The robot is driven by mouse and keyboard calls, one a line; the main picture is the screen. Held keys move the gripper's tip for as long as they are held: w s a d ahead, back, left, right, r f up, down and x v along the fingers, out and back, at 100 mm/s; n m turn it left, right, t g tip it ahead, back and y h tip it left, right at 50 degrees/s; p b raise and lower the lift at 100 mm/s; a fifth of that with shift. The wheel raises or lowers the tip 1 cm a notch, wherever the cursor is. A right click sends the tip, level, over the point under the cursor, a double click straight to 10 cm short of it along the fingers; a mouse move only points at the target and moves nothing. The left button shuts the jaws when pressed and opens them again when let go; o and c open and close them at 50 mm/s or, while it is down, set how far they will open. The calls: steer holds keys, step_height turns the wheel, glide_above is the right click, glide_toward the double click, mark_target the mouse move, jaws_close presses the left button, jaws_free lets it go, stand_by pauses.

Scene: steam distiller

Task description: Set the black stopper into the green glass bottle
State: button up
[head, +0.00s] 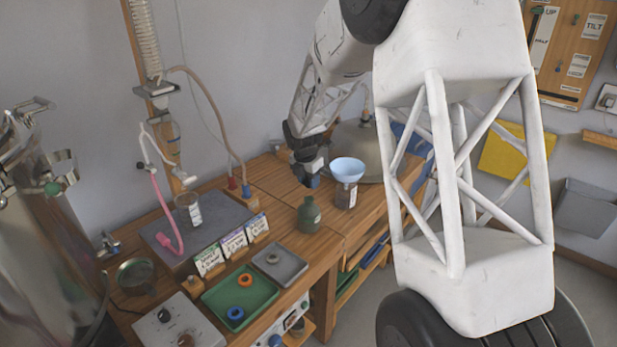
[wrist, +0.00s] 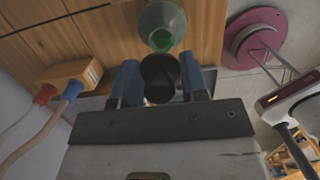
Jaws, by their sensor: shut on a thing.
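The green glass bottle (head: 309,215) stands upright on the wooden bench in the head view, near its front edge. In the wrist view its open mouth and shoulder (wrist: 162,20) show just beyond the fingertips. My gripper (head: 309,181) is above the bottle. In the wrist view the blue fingers of my gripper (wrist: 160,82) are shut on the black stopper (wrist: 160,72), which sits between them. The stopper appears close to the bottle mouth but not in it; the exact gap is hard to tell. The stopper cannot be made out in the head view.
A brown bottle (head: 346,196) with a pale blue funnel (head: 347,168) stands close right of the green bottle. Several label cards (head: 233,243) stand to the left. A green tray (head: 262,297) and a grey tray (head: 280,263) lie at the front.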

steer(key=shift+f, duration=2.15)
steer(key=shift+f, duration=1.05)
stand_by(1.2)
steer(key=o, duration=1)
steer(key=shift+r, duration=0.1)
steer(key=shift+r, duration=3.4)
steer(key=shift+s+r, duration=0.1)
